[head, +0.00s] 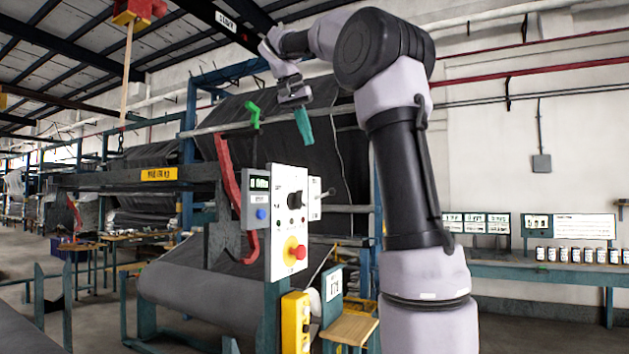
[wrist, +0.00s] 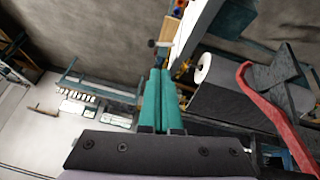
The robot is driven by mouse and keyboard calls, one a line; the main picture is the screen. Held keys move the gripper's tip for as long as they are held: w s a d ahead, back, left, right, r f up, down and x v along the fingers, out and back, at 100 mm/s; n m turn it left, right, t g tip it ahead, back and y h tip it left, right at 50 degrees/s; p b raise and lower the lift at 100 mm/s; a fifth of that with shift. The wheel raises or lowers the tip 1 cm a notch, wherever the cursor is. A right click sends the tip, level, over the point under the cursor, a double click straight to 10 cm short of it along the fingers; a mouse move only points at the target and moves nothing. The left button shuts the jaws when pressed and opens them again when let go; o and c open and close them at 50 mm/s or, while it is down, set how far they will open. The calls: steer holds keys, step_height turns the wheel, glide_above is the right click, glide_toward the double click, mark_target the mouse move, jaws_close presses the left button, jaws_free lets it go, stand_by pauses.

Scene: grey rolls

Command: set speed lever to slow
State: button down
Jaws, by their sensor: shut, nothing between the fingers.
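A white control panel (head: 288,225) stands on a teal post in the middle of the head view. It carries a black knob and a red button on a yellow base. A small lever with a dark ball end (head: 331,191) sticks out from a plate at the panel's right side; it seems to be the speed lever, though its markings are too small to read. In the wrist view, a dark-ended lever (wrist: 153,43) shows just beyond my fingertips. My gripper (head: 304,125) has teal fingers, shut and empty, above the panel. The fingers also show pressed together in the wrist view (wrist: 160,72), apart from the lever.
A curved red bar (head: 229,178) and a green handle (head: 253,114) are left of my gripper. A large grey roll (head: 205,298) lies low behind the panel. A yellow box (head: 295,322) is below it. A bench (head: 545,272) with jars runs along the right wall.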

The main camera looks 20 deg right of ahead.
glide_toward(331, 191)
step_height(331, 191, down, 4)
steer(key=w+d, duration=0.2)
steer(key=w, duration=0.1)
steer(key=shift+w+d+f, duration=0.15)
steer(key=shift+d+f, duration=0.15)
steer(key=shift+f, duration=0.2)
steer(key=shift+s+d+f+t+y, duration=0.2)
steer(key=shift+s+t+y, duration=0.1)
steer(key=shift+t, duration=0.1)
stand_by(0.4)
steer(key=shift+s+d+f+m+t+y, duration=0.3)
steer(key=shift+s+f+m+t+y, duration=0.15)
steer(key=shift+t, duration=0.25)
steer(key=shift+s+d+f+t+y, duration=0.1)
steer(key=shift+d+f+t+y, duration=0.1)
steer(key=shift+f+t+y, duration=0.25)
steer(key=shift+a+m+t, duration=0.1)
steer(key=shift+m+t, duration=0.15)
steer(key=shift+r, duration=0.15)
